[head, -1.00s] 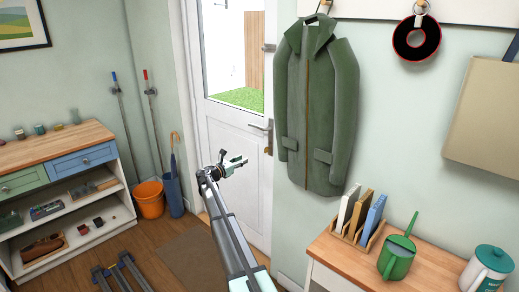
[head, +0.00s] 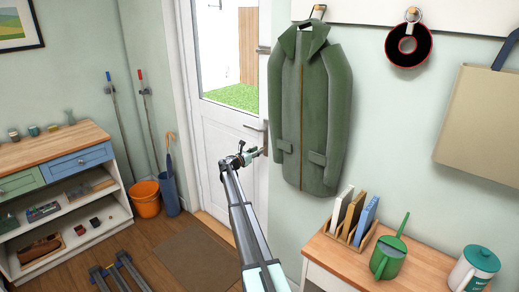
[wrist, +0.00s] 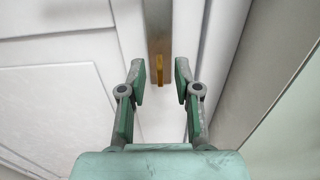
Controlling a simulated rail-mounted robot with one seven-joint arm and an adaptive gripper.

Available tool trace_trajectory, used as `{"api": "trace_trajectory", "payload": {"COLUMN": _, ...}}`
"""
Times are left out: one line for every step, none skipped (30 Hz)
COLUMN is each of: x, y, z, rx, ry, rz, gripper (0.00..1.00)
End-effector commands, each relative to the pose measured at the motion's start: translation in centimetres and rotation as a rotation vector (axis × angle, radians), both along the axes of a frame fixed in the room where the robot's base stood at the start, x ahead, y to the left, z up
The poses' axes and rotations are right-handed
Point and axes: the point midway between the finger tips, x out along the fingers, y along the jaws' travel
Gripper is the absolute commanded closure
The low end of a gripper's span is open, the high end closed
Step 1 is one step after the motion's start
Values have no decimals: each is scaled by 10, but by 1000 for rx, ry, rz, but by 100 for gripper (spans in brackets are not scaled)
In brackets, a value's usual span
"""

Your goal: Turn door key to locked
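The door (head: 215,140) is white with a glass upper pane. Its lever handle (head: 256,127) shows just above my gripper (head: 251,154). In the wrist view, a yellow key (wrist: 160,72) stands edge-on at the lower end of a metal lock plate (wrist: 159,28) on the door. My gripper (wrist: 160,82) is open there, with one green-padded finger on each side of the key. Gaps show between the key and both fingers. In the head view the key is not discernible near my gripper.
A green coat (head: 312,110) hangs on the wall right of the door. A bench with a green watering can (head: 389,257) stands at lower right. An orange bucket (head: 145,198) and a blue umbrella stand (head: 168,193) are left of the door.

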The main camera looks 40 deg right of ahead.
Motion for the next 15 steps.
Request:
{"api": "trace_trajectory", "payload": {"x": 3, "y": -7, "z": 1, "rx": 0, "ry": 0, "rz": -1, "gripper": 68}}
{"api": "trace_trajectory", "payload": {"x": 4, "y": -10, "z": 1, "rx": 0, "ry": 0, "rz": 0, "gripper": 68}}
{"api": "trace_trajectory", "payload": {"x": 4, "y": -13, "z": 1, "rx": 0, "ry": 0, "rz": 0, "gripper": 68}}
{"api": "trace_trajectory", "payload": {"x": 4, "y": -15, "z": 1, "rx": 0, "ry": 0, "rz": 0, "gripper": 68}}
{"api": "trace_trajectory", "payload": {"x": 4, "y": -17, "z": 1, "rx": 0, "ry": 0, "rz": 0, "gripper": 68}}
{"api": "trace_trajectory", "payload": {"x": 5, "y": -19, "z": 0, "rx": 0, "ry": 0, "rz": 0, "gripper": 68}}
{"api": "trace_trajectory", "payload": {"x": 5, "y": -21, "z": 0, "rx": 0, "ry": 0, "rz": 0, "gripper": 68}}
{"api": "trace_trajectory", "payload": {"x": 5, "y": -21, "z": 0, "rx": 0, "ry": 0, "rz": 0, "gripper": 68}}
{"api": "trace_trajectory", "payload": {"x": 5, "y": -22, "z": 0, "rx": 0, "ry": 0, "rz": 1, "gripper": 68}}
{"api": "trace_trajectory", "payload": {"x": 5, "y": -22, "z": 0, "rx": 0, "ry": 0, "rz": 1, "gripper": 68}}
{"api": "trace_trajectory", "payload": {"x": 5, "y": -23, "z": 0, "rx": 0, "ry": 0, "rz": 1, "gripper": 68}}
{"api": "trace_trajectory", "payload": {"x": 5, "y": -23, "z": 0, "rx": 0, "ry": 0, "rz": 1, "gripper": 68}}
{"api": "trace_trajectory", "payload": {"x": 5, "y": -23, "z": 0, "rx": 0, "ry": 0, "rz": 1, "gripper": 68}}
{"api": "trace_trajectory", "payload": {"x": 5, "y": -23, "z": 0, "rx": 0, "ry": 0, "rz": 1, "gripper": 68}}
{"api": "trace_trajectory", "payload": {"x": 5, "y": -22, "z": 0, "rx": 0, "ry": 0, "rz": 1, "gripper": 68}}
